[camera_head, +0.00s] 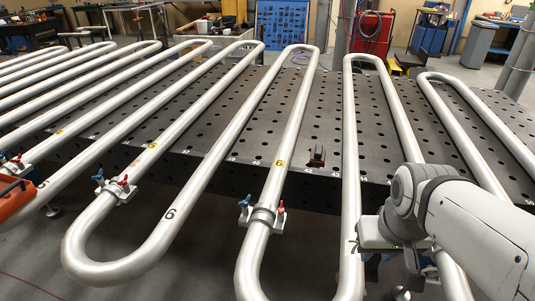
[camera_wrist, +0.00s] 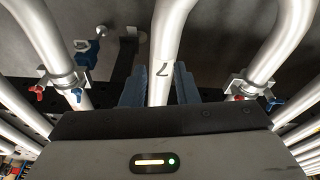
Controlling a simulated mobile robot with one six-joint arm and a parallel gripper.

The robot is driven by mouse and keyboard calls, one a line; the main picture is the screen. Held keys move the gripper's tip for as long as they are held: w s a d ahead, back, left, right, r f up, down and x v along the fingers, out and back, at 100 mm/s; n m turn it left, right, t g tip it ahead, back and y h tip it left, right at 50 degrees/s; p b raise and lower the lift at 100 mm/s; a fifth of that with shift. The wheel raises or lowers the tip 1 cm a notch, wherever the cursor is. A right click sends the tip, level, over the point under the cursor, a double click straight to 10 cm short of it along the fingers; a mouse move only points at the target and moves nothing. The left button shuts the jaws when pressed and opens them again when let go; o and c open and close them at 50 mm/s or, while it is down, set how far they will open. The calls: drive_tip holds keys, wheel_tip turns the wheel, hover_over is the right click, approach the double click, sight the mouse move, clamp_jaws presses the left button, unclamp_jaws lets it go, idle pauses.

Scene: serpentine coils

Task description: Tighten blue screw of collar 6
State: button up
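A collar (camera_head: 262,215) sits on the pipe with the yellow 6 tag (camera_head: 280,163) in the head view. Its blue screw (camera_head: 245,202) is on the left and its red screw (camera_head: 281,207) on the right. My gripper (camera_wrist: 160,88) is open in the wrist view, its two fingers apart, with the pipe marked 7 (camera_wrist: 163,67) showing between them; I cannot tell whether they touch it. The wrist view also shows a left collar (camera_wrist: 62,82) with a blue screw (camera_wrist: 78,95) and a right collar (camera_wrist: 251,88) with a blue screw (camera_wrist: 275,103); their numbers are not readable.
Another collar (camera_head: 118,190) with blue and red screws is on the pipe to the left. Serpentine pipes run over a perforated dark table (camera_head: 230,120). A small dark block (camera_head: 317,156) stands on it. An orange-red object (camera_head: 14,198) is at the left edge.

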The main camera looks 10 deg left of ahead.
drive_tip(key=w+a+r+n+p, duration=0.2)
drive_tip(key=w+a+r+n, duration=0.2)
drive_tip(key=w+a+n, duration=0.4)
drive_tip(key=n+g+p, duration=0.3)
drive_tip(key=n+p, duration=0.2)
drive_tip(key=n, duration=1.5)
hover_over(245, 198)
wheel_tip(245, 198, down, 4)
drive_tip(key=shift+f, duration=0.1)
drive_tip(key=shift+a+f+n, duration=0.1)
drive_tip(key=shift+f+n, duration=0.25)
drive_tip(key=shift+n, duration=0.05)
drive_tip(key=shift+f+p, duration=0.4)
drive_tip(key=shift+f, duration=3.2)
clamp_jaws()
